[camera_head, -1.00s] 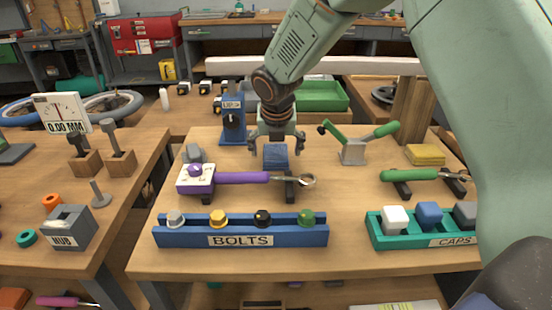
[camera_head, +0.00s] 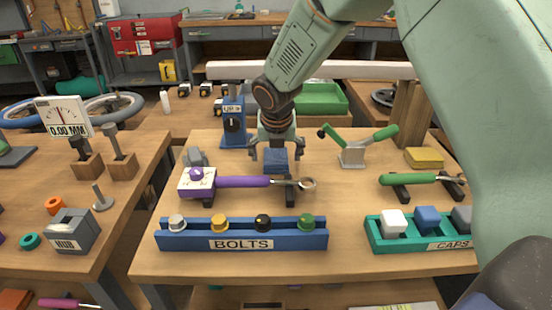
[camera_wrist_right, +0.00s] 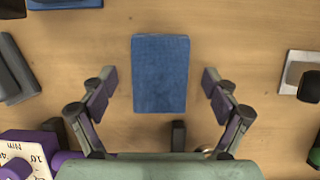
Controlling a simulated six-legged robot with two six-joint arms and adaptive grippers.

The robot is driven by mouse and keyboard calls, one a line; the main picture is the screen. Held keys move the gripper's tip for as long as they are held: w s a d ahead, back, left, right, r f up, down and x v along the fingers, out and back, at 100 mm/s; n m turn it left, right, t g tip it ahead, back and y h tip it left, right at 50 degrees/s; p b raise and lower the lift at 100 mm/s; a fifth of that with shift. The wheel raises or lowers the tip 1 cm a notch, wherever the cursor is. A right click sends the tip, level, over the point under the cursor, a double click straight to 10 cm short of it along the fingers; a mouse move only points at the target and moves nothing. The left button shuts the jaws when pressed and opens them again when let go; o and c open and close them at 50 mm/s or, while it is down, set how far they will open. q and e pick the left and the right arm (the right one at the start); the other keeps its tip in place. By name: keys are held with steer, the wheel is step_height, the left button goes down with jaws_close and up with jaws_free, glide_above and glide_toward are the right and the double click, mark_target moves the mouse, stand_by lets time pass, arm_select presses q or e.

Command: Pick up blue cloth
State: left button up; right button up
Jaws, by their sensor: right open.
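The blue cloth (camera_head: 276,161) is a small folded block lying on the middle table, behind the purple torque wrench. In the right wrist view the cloth (camera_wrist_right: 160,74) lies flat on the wood, between and a little ahead of the two fingers. My right gripper (camera_head: 275,165) is above the cloth, pointing down, with one finger on each side. Its fingers (camera_wrist_right: 158,90) are apart, with a gap between each finger and the cloth. My left gripper is not in view.
The purple torque wrench (camera_head: 240,181) lies on black rests just in front of the cloth. A green-handled clamp (camera_head: 353,150) stands to the right, a blue gauge stand (camera_head: 233,124) to the left behind. The blue bolts rack (camera_head: 243,234) is at the front; a yellow cloth (camera_head: 424,157) lies further right.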

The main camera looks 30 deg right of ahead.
mark_target(276, 157)
steer(key=c, duration=1.2)
steer(key=shift+r+b, duration=0.15)
steer(key=shift+b, duration=0.5)
steer(key=shift+r+p, duration=2.25)
steer(key=shift+r, duration=2.85)
